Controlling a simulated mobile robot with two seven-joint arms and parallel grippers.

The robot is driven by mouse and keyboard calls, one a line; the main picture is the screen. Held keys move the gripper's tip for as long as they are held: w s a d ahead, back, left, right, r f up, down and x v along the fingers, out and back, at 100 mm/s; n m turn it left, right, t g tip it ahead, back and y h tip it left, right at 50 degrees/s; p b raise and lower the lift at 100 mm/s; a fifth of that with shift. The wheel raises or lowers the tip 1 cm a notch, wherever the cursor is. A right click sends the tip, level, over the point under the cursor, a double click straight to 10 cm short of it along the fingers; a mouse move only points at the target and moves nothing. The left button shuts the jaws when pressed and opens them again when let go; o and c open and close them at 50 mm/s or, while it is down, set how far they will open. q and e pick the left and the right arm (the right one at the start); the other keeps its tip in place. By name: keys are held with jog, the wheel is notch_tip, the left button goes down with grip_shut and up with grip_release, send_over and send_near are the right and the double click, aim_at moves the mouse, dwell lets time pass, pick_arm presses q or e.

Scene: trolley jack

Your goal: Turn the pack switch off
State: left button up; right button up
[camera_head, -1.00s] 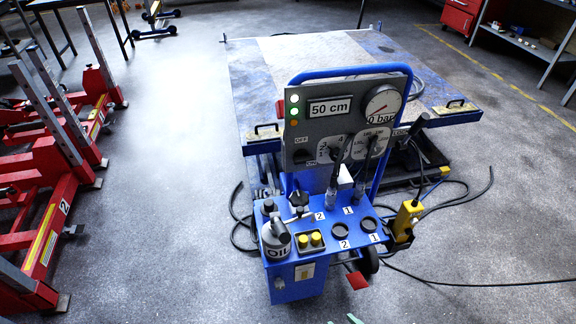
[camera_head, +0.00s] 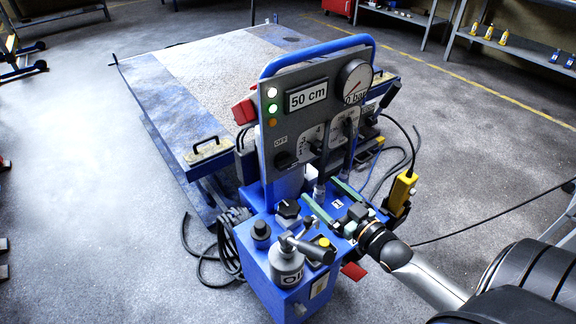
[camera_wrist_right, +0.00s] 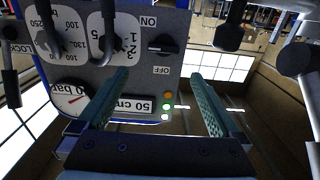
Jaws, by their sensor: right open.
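The pack switch (camera_head: 285,160) is a black rotary knob at the lower left of the grey control panel (camera_head: 272,100), under an OFF label. In the right wrist view, which shows the panel upside down, the knob (camera_wrist_right: 163,44) sits between the ON and OFF labels. Its pale mark points sideways, and I cannot tell its exact setting. My right gripper (camera_head: 320,188) is open and empty, in front of the panel's lower part and apart from the switch. In the wrist view its green fingers (camera_wrist_right: 158,76) stand on either side of the switch's column. My left gripper is not in view.
Levers (camera_head: 320,172) stick out in front of the panel, right of the switch. A lift table (camera_head: 165,90) stands behind. Cables lie on the floor.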

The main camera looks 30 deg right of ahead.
aim_at(290, 165)
jog(key=w, duration=0.3)
jog(key=w+a, duration=0.1)
jog(key=w, duration=0.3)
jog(key=w+b, duration=0.1)
jog(key=w, duration=0.3)
jog(key=shift+w+a, duration=0.2)
jog(key=shift+a, duration=0.05)
jog(key=c, duration=1.2)
